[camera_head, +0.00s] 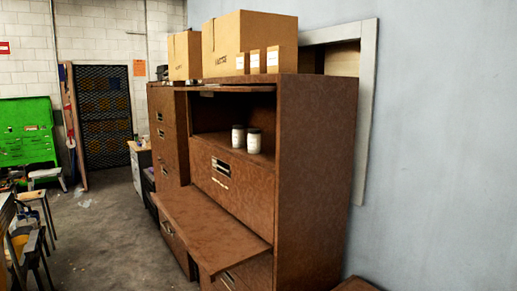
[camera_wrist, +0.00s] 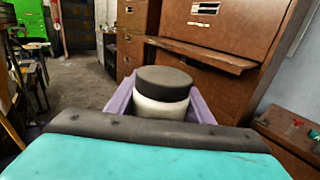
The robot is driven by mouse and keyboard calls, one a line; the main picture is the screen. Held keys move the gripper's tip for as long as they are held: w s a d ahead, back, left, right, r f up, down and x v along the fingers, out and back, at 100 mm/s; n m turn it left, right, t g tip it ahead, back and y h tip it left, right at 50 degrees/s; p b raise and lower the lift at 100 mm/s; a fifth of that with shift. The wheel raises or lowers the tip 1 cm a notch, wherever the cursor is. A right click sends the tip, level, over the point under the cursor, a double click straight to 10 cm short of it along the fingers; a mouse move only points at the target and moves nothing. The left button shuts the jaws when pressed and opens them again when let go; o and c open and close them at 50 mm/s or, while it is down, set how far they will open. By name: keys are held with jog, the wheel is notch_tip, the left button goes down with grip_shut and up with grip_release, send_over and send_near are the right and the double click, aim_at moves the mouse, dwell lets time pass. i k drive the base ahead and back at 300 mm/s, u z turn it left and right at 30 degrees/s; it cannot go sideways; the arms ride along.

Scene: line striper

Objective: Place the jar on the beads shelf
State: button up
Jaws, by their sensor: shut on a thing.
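The jar (camera_wrist: 163,101) is white with a dark lid and stands upright in the wrist view. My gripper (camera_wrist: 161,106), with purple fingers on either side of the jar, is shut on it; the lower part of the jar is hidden. In the head view my gripper and this jar do not show. A brown cabinet has an open upper shelf (camera_head: 212,140) with two white jars (camera_head: 246,139) on it. A pulled-out brown board (camera_head: 210,230) juts out lower down. I cannot read any label naming the beads shelf.
Cardboard boxes (camera_head: 254,34) stand on top of the cabinet. A blue-grey wall (camera_head: 440,130) is at the right. A brown surface with small items (camera_wrist: 295,135) lies at the right of the wrist view. Open floor (camera_head: 105,235) lies left of the cabinet, with stools beyond.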

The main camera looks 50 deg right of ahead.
aim_at(274, 159)
jog(key=u, duration=0.05)
jog(key=i, duration=1)
jog(key=z, duration=0.05)
